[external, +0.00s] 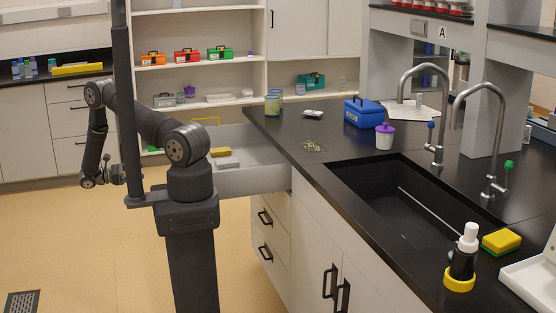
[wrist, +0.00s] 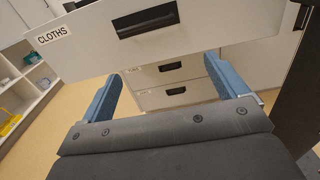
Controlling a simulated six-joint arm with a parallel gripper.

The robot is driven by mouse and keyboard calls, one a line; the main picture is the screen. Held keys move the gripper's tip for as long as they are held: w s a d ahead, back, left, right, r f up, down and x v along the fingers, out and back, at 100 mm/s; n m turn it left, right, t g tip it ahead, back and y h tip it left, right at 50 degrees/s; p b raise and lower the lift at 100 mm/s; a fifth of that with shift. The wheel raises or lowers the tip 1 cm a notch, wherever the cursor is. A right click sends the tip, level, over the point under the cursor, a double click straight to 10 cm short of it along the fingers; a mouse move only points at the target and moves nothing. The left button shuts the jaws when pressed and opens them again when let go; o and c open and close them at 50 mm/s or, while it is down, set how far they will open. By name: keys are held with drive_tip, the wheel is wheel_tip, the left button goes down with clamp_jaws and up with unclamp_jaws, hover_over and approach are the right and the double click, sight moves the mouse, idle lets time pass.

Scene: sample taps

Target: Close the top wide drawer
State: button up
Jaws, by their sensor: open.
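The top wide drawer (external: 258,181) is pulled well out from the black-topped counter in the external view. A yellow item and a pale item lie inside it. In the wrist view its white front (wrist: 215,28), labelled CLOTHS, fills the top, tilted, with a dark handle (wrist: 146,19). My gripper (wrist: 162,68) is open and empty, its two blue fingers pointing towards the area just below that front. In the external view my gripper (external: 115,176) is small and dark, left of the drawer. Contact with the drawer front cannot be told.
Closed drawers (external: 266,235) with dark handles sit below the open one. The counter (external: 300,140) holds a blue box (external: 364,112), jars and a sink (external: 400,205). Shelves (external: 195,75) stand behind. The floor (external: 90,235) on the left is mostly clear.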

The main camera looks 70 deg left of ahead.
drive_tip(key=d, duration=0.2)
drive_tip(key=w+d, duration=0.1)
drive_tip(key=d, duration=0.1)
drive_tip(key=w+d, duration=0.1)
drive_tip(key=d, duration=0.2)
drive_tip(key=shift+r, duration=0.1)
drive_tip(key=c, duration=1.4)
drive_tip(key=shift+w+d, duration=0.15)
drive_tip(key=shift+w, duration=0.2)
drive_tip(key=c, duration=0.4)
drive_tip(key=w, duration=1.3)
drive_tip(key=shift+w, duration=0.25)
clamp_jaws()
drive_tip(key=shift+w, duration=0.1)
drive_tip(key=w, duration=3.8)
drive_tip(key=shift+w, duration=0.35)
drive_tip(key=shift+r, duration=0.1)
